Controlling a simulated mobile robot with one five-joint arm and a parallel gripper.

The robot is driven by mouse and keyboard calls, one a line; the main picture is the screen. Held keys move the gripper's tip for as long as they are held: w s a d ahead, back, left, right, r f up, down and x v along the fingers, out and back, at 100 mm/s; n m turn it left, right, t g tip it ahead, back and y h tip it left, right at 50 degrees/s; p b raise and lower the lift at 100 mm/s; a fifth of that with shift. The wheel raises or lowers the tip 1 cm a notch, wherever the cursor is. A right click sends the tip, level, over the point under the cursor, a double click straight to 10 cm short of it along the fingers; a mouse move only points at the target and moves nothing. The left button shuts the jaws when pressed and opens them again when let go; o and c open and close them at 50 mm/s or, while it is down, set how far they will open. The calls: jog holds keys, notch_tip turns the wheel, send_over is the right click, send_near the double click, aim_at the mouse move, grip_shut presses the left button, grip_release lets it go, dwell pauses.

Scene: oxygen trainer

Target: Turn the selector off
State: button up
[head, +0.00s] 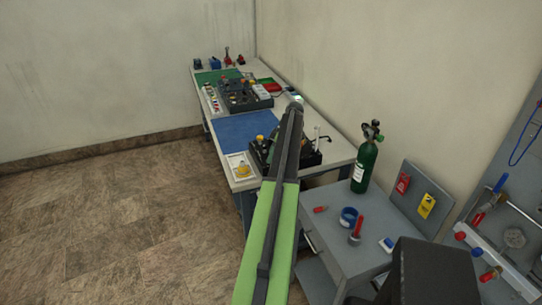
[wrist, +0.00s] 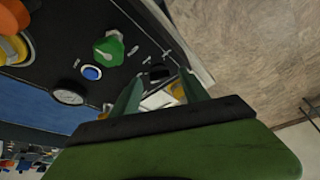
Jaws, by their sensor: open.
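The black trainer panel (wrist: 120,80) fills the upper left of the wrist view. It carries a green knob (wrist: 108,48), a blue button (wrist: 91,73), a round white-faced gauge (wrist: 69,96) and a small black knob (wrist: 158,73) with pale marks near it. Which of the knobs is the selector I cannot tell for sure. My gripper (wrist: 162,80) is open, its fingers spread on either side of the black knob in the picture; contact cannot be told. In the head view a black box (head: 312,157) on the bench is partly hidden by my arm.
A blue mat (head: 243,132) and another control box (head: 240,97) lie further back on the bench (head: 340,150). The floor at left is clear.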

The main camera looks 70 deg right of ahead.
jog(key=p+v, duration=1.4)
jog(key=v, duration=0.2)
jog(key=shift+r+p, duration=0.3)
jog(key=shift+p, duration=0.05)
jog(key=shift+s, duration=0.1)
